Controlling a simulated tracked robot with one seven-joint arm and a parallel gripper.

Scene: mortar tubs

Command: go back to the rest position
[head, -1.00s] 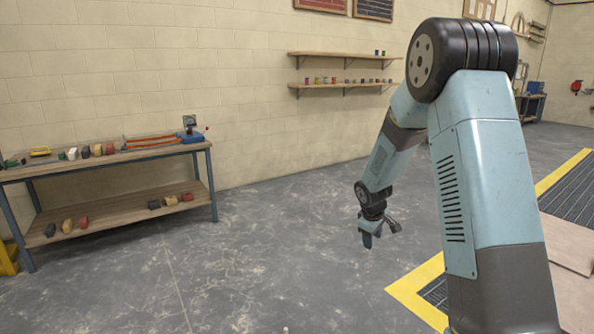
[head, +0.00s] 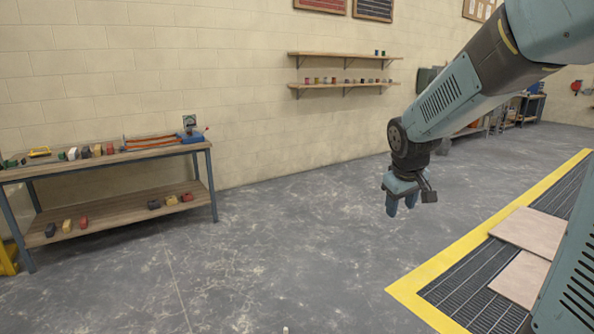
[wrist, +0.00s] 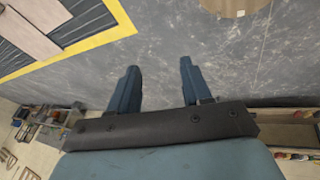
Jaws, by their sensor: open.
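My gripper (head: 402,208) hangs above the bare grey floor in the head view, right of the middle, with its fingers pointing down. In the wrist view its two blue fingers (wrist: 157,82) stand well apart with nothing between them, so it is open and empty. My arm reaches in from the upper right of the head view. No tub is held.
A two-tier workbench (head: 120,208) with several small coloured items stands at left. Wall shelves (head: 345,84) hang behind. A yellow-edged floor grating (head: 470,291) with pale boards (head: 536,230) lies at right. A round tan thing (wrist: 236,7) shows in the wrist view. The middle floor is clear.

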